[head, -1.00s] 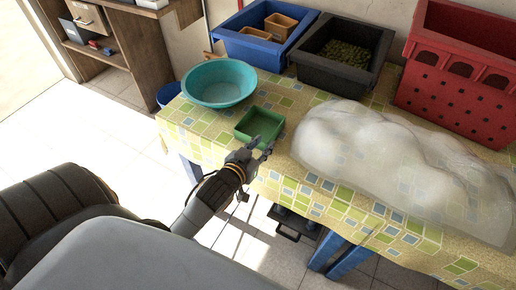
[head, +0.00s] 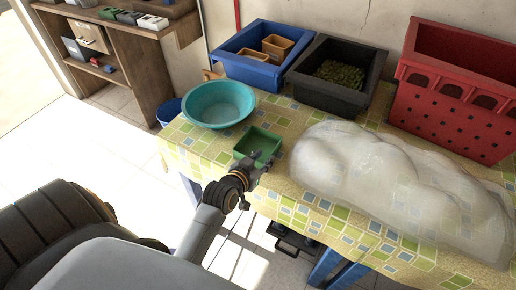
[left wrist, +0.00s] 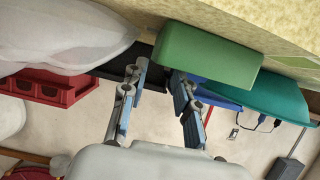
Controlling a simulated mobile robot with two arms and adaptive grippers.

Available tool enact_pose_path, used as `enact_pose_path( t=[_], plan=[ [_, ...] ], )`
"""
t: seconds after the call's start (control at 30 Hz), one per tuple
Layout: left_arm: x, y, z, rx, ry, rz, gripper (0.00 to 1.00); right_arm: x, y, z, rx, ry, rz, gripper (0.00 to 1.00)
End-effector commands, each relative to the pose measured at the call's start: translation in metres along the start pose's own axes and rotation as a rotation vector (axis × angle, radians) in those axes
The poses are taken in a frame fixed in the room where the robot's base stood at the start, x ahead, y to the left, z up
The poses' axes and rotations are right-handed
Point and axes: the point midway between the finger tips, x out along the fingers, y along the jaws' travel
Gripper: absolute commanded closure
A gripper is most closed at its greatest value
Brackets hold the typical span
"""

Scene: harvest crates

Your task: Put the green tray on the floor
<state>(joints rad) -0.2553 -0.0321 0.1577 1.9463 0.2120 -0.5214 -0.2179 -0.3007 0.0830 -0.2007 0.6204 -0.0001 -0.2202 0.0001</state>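The green tray (head: 258,140), small and rectangular, sits on the checkered cloth of the table near its front edge. It looks empty in the head view. In the left wrist view the tray (left wrist: 208,55) shows upside down at the top. My left gripper (head: 257,160) is at the tray's near side, overlapping its front edge in the head view. In the left wrist view its two fingers (left wrist: 158,70) are apart with nothing clearly held between them. I cannot tell whether a finger touches the tray. My right gripper is not in view.
A teal bowl (head: 218,103) stands left of the tray and a clear plastic-wrapped bundle (head: 390,180) lies to the right. Blue (head: 240,66), black (head: 318,92) and red (head: 440,110) crates stand behind. The tiled floor (head: 100,150) left of the table is largely clear.

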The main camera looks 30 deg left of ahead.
Motion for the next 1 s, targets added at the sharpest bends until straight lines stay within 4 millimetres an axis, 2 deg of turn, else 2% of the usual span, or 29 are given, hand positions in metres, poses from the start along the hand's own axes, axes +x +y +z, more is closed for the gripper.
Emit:
enact_pose_path(
  t=[0.1,0.27,0.57,0.87,1.0],
  plan=[
    [0.013,0.0,0.0,0.0,0.0,0.0,0.7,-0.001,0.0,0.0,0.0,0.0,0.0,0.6],
    [0.023,0.002,-0.001,-0.001,-0.001,0.0,0.7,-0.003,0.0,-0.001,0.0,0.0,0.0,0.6],
    [0.063,0.008,-0.002,0.0,-0.001,0.0,0.7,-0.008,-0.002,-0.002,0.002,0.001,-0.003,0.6],
    [0.069,0.007,-0.001,0.001,-0.001,-0.001,0.7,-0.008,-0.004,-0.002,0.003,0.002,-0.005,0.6],
    [0.069,0.007,-0.001,0.001,-0.001,-0.001,0.96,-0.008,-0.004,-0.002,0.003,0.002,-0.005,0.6]
  ],
)
